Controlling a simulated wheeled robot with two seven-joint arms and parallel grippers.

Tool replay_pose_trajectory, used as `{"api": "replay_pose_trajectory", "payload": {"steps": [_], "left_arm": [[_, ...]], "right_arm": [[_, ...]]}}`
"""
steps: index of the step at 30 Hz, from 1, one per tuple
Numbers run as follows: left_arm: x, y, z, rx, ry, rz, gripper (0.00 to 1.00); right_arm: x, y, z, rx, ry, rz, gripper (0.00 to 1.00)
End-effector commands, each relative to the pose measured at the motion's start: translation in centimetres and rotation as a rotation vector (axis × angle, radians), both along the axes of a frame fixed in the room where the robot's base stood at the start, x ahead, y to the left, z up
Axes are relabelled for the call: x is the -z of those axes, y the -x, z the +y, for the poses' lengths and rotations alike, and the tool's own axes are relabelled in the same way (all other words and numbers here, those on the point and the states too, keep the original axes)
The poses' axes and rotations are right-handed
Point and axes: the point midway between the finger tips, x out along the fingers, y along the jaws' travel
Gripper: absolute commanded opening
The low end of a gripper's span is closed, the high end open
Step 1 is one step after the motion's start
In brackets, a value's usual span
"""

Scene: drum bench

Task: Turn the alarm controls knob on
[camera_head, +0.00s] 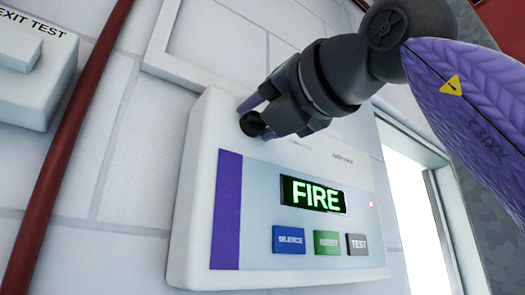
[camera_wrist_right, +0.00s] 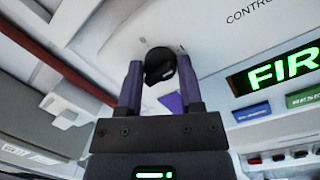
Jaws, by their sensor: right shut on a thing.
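The alarm control panel (camera_head: 290,240) is a white box on the wall with a purple stripe and a green lit FIRE display (camera_head: 313,195). Its black knob (camera_head: 252,124) is at the panel's upper left, partly hidden by my right gripper (camera_head: 255,113). In the right wrist view the knob (camera_wrist_right: 160,66) sits between the two purple fingers of the right gripper (camera_wrist_right: 160,75), which is shut on it. The word CONTROL shows in part beside it in that view. My left gripper is not in view.
Below the display are the blue SILENCE button (camera_head: 289,240), a green button (camera_head: 327,243) and a grey TEST button (camera_head: 357,244). A dark red pipe (camera_head: 65,150) runs up the wall at left, near an EXIT TEST box (camera_head: 35,65). A bright opening (camera_head: 415,210) is at right.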

Motion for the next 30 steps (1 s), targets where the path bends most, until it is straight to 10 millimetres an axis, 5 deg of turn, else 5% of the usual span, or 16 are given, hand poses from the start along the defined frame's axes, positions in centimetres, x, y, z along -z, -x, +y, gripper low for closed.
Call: {"api": "replay_pose_trajectory", "payload": {"steps": [12,13,17,25,30], "left_arm": [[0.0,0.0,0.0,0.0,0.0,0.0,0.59],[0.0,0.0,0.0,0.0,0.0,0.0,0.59],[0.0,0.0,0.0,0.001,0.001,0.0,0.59],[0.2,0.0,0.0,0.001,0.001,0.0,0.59],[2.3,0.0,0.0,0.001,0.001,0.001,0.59]], "right_arm": [[0.1,0.0,0.0,-0.001,-0.004,0.008,0.0],[0.1,0.0,0.0,-0.001,-0.004,0.008,0.49],[0.1,0.0,0.0,0.0,-0.004,0.006,0.77],[0.1,0.2,-0.1,0.0,-0.005,0.005,0.8],[1.0,2.9,-2.2,0.002,-0.008,0.001,0.8]]}}
